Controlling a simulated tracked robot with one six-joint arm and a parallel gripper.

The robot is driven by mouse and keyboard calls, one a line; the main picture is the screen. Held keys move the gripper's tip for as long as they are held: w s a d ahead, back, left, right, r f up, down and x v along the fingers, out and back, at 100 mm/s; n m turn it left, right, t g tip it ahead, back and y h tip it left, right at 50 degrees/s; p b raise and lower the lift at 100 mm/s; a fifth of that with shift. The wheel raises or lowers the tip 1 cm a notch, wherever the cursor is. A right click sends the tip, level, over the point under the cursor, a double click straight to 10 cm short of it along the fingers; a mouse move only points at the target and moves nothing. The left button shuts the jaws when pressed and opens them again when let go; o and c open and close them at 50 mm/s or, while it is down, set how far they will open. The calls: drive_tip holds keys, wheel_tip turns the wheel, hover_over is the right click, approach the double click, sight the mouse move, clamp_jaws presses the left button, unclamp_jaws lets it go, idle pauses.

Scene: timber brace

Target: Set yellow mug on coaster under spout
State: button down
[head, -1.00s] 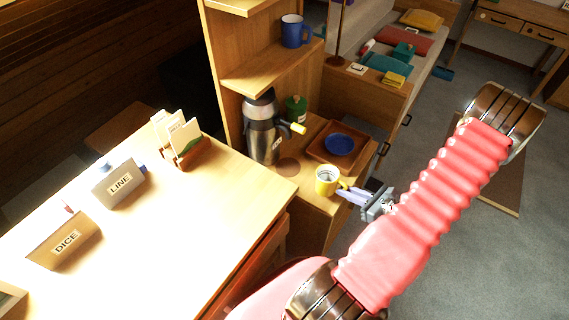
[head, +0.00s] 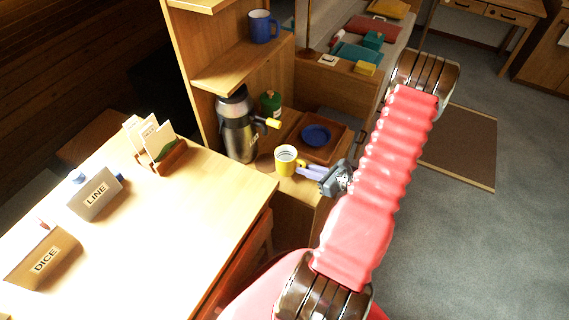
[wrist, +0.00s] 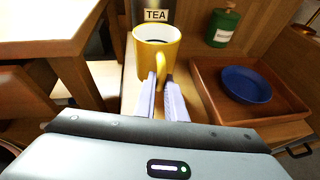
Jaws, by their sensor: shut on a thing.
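The yellow mug (head: 285,162) is upright, with its handle toward my gripper (head: 302,171). In the wrist view my fingers (wrist: 163,97) are shut on the handle of the mug (wrist: 155,50). The round brown coaster (head: 264,163) lies on the cabinet top just left of the mug, partly covered by it in the head view. In the wrist view a TEA label (wrist: 156,15) shows above the mug. I cannot tell the gap under the mug.
A wooden tray (head: 329,154) with a blue dish (head: 316,135) sits right of the mug. A green canister (head: 271,103) stands beside the flask. A shelf (head: 243,68) with a blue mug (head: 263,26) is above. A desk (head: 170,215) is at the left.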

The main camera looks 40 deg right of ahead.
sight(280, 157)
drive_tip(key=w, duration=0.2)
drive_tip(key=w+a, duration=0.1)
drive_tip(key=w, duration=0.5)
drive_tip(key=shift+w+a, duration=0.1)
drive_tip(key=shift+a, duration=0.15)
drive_tip(key=shift+w, duration=0.35)
drive_tip(key=shift+w+a+f, duration=0.1)
drive_tip(key=shift+f, duration=1.6)
drive_tip(key=shift+f, duration=0.1)
drive_tip(key=c, duration=1.8)
unclamp_jaws()
